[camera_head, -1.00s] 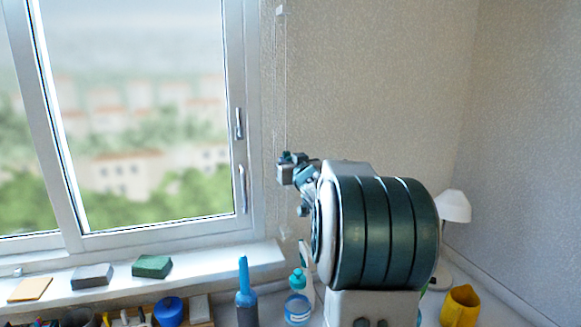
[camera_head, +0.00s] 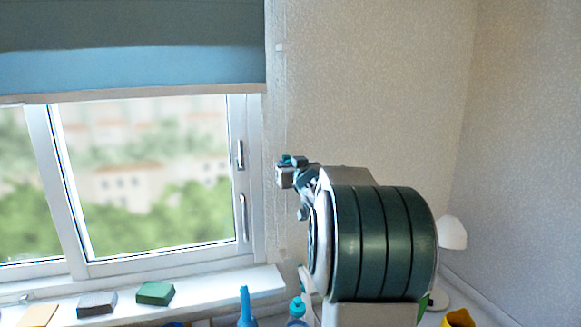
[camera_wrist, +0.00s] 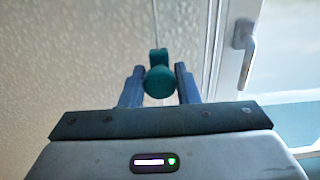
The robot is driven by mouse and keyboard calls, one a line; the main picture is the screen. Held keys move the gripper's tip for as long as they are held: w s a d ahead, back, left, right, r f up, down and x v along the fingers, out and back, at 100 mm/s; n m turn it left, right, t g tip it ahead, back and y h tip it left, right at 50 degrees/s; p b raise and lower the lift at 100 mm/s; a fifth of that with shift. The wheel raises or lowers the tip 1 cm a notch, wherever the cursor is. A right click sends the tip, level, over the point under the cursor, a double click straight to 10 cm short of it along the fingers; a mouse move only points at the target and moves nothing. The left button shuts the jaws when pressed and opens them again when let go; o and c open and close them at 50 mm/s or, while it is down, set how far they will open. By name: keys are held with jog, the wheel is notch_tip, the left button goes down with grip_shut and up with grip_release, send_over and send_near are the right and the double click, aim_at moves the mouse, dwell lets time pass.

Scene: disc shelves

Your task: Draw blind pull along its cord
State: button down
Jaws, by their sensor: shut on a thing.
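The blind pull (camera_wrist: 159,82) is a round teal knob between the fingers of my gripper (camera_wrist: 160,85) in the wrist view. Both fingers close on its sides. A thin pale cord (camera_wrist: 154,30) runs from it along the wall. In the head view my gripper (camera_head: 288,174) is beside the window's right frame, slightly below the upper handle, with the teal pull partly showing at its tip. The blind (camera_head: 130,70) is dark teal and lighter blue, and hangs over the upper part of the window, with a pale bottom bar (camera_head: 130,94).
A small white bracket (camera_head: 280,47) is on the wall above my gripper. The window handle (camera_head: 240,155) is to its left. The sill holds a green block (camera_head: 155,293) and a grey block (camera_head: 97,304).

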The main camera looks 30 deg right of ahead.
jog(key=c, duration=1.1)
grip_release()
jog(key=shift+c, duration=0.2)
jog(key=b+v, duration=0.1)
jog(key=v, duration=1.2)
jog(key=shift+s+a+b, duration=0.15)
jog(key=shift+s+b, duration=0.15)
jog(key=shift+s, duration=0.1)
jog(key=s+a+f+g, duration=0.3)
jog(key=a+f+g, duration=0.1)
jog(key=a+f, duration=0.3)
jog(key=s+a+f+g, duration=0.4)
jog(key=a+f, duration=0.3)
jog(key=s+a+f+n+g+y, duration=0.1)
jog(key=s+a+f+g+y, duration=0.1)
jog(key=s+a, duration=0.4)
jog(key=s+a+f+n+g+y, duration=0.2)
jog(key=s+a+f+g, duration=0.2)
jog(key=s+a+f, duration=0.2)
jog(key=shift+s+a+f, duration=0.4)
jog(key=shift+s+f, duration=0.05)
jog(key=shift+s, duration=0.3)
